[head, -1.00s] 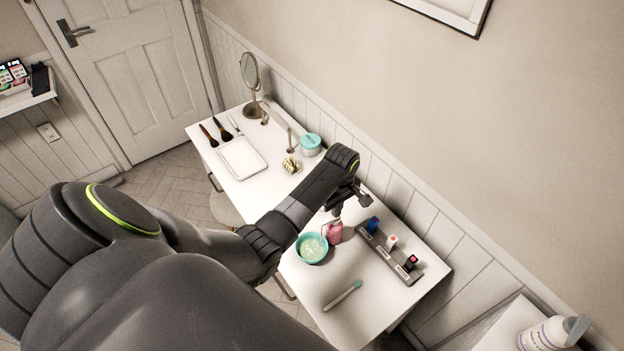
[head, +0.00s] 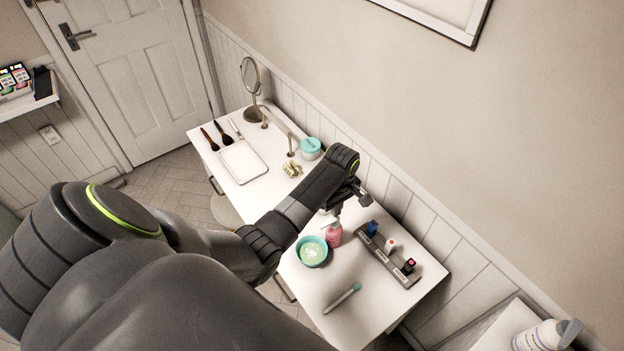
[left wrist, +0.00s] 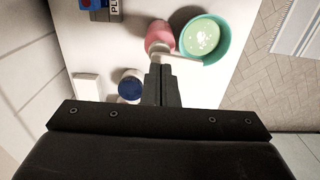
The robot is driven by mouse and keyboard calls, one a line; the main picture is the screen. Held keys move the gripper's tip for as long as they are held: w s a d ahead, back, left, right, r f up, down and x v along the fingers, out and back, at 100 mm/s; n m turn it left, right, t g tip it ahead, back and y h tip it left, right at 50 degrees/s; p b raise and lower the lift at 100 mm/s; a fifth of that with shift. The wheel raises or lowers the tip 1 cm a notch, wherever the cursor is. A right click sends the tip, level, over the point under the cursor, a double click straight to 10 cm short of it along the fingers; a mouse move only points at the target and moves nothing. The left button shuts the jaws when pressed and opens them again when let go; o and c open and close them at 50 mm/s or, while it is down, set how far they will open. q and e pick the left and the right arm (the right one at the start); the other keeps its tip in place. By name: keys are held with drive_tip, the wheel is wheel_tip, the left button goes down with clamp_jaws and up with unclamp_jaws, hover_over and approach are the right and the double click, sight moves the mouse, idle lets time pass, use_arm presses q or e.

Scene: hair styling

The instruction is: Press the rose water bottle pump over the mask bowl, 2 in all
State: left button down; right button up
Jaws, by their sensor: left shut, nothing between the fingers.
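The pink rose water bottle (head: 334,236) stands on the white table with its white pump on top, right beside the mask bowl. The mask bowl (head: 312,251) is teal and holds a pale green mix with white spots. In the left wrist view, the pink bottle (left wrist: 158,36) has its white nozzle pointing toward the bowl (left wrist: 222,45). My left gripper (head: 338,208) is shut and empty, just above the pump; in the left wrist view its fingers (left wrist: 161,72) overlap the edge of the pump head. I cannot tell whether they touch it. My right gripper is not in view.
A grey rack (head: 388,257) with several small coloured bottles stands right of the pink bottle. A teal-tipped spatula (head: 342,298) lies at the front. A white tray (head: 243,162), brushes, a teal jar (head: 310,147) and a round mirror (head: 251,76) are farther back. The wall edges the table's right side.

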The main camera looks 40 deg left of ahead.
use_arm(q)
drive_tip(key=shift+f, duration=0.1)
idle(0.5)
drive_tip(key=shift+f+b, duration=0.7)
drive_tip(key=shift+f, duration=0.65)
drive_tip(key=shift+r+p, duration=0.65)
drive_tip(key=shift+r, duration=0.8)
wheel_tip(320, 180, up, 6)
